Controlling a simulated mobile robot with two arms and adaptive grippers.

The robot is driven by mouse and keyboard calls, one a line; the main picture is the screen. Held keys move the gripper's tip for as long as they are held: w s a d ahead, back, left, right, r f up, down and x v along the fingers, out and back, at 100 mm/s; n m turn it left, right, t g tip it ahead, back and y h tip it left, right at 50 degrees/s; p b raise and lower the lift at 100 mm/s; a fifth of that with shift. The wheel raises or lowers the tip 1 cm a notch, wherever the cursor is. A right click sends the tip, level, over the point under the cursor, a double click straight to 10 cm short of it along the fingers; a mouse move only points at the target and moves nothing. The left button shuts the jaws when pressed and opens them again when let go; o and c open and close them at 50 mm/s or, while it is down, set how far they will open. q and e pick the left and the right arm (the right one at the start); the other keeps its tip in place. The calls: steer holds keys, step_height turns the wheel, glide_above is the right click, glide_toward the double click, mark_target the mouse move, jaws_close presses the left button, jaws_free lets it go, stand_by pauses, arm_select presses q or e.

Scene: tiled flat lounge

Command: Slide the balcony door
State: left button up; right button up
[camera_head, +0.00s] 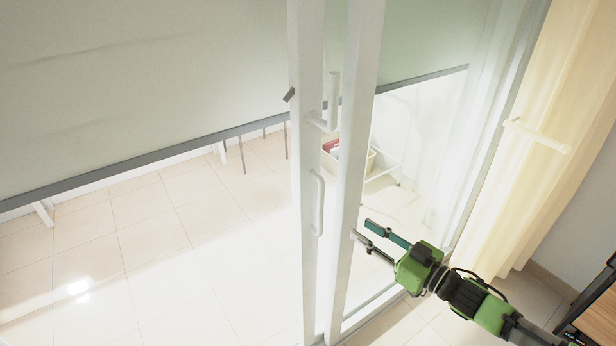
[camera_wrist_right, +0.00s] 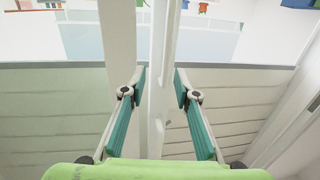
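The balcony door (camera_head: 350,160) has white upright frames and glass panels, and two frame posts stand close together near the middle of the head view. A white vertical handle (camera_head: 318,203) is on the left post, and another white handle (camera_head: 333,100) is higher up. My right gripper (camera_head: 361,229) is open, with its fingers pointing left at the right post. In the right wrist view, the teal fingers of the gripper (camera_wrist_right: 160,78) are spread, with white uprights showing between them. I cannot tell whether they touch the door. My left gripper is not in view.
A grey-green blind (camera_head: 140,80) hangs across the glass. Beyond it are a tiled floor (camera_head: 150,240) and a cream basket (camera_head: 345,158). A yellow curtain (camera_head: 565,90) hangs at right, beside a white rod (camera_head: 537,136). A wooden furniture edge (camera_head: 598,318) is at lower right.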

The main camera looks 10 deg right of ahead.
mark_target(321, 200)
steer(key=shift+y, duration=0.3)
steer(key=x, duration=0.4)
steer(key=r+p+x, duration=0.1)
steer(key=x, duration=0.4)
steer(key=a+r+p+x, duration=0.1)
steer(key=x, duration=0.4)
steer(key=shift+s+a+r, duration=0.1)
steer(key=shift+s+r, duration=0.05)
steer(key=shift+r, duration=0.1)
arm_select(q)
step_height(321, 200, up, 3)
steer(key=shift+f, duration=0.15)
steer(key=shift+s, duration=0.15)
arm_select(e)
jaws_close()
